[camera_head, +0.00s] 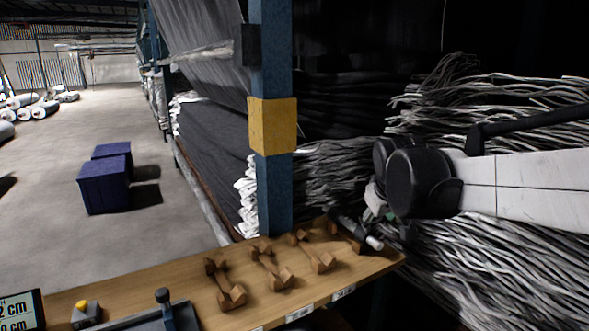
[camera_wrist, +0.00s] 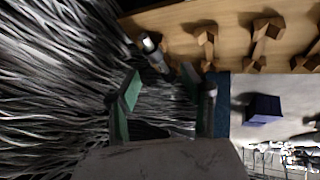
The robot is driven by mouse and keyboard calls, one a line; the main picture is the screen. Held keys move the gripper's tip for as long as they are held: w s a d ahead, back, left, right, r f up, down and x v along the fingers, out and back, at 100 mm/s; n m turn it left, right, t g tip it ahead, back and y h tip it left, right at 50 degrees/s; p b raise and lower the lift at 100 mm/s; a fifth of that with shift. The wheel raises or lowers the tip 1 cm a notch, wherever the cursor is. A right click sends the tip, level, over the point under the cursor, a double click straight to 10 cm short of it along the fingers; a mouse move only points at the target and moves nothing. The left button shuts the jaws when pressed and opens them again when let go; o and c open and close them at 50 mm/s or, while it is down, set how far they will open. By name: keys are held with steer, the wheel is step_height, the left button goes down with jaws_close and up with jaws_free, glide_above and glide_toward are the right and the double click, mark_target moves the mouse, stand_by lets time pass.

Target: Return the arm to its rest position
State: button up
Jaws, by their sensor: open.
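My gripper (camera_wrist: 162,84) is open, with its two green-padded fingers apart and nothing between them. In the head view my gripper (camera_head: 378,212) is partly hidden by my white and black arm, which reaches in from the right. It hangs by the far right end of the wooden shelf (camera_head: 130,278). A small dark and light cylinder (camera_head: 360,233) lies on the wooden stand at that end. The cylinder also shows in the wrist view (camera_wrist: 152,52), just beyond the fingertips and apart from them.
Several wooden stands (camera_head: 272,268) line the shelf, empty apart from the end one. A blue post (camera_head: 275,190) with a yellow plate rises behind them. Dark blue boxes (camera_head: 104,185) stand on the open floor at left.

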steer(key=s+f+m, duration=0.2)
steer(key=s+f, duration=0.1)
steer(key=s, duration=1)
steer(key=s+f+m+y, duration=0.1)
steer(key=s+f, duration=0.3)
steer(key=s, duration=1)
steer(key=shift+m, duration=0.4)
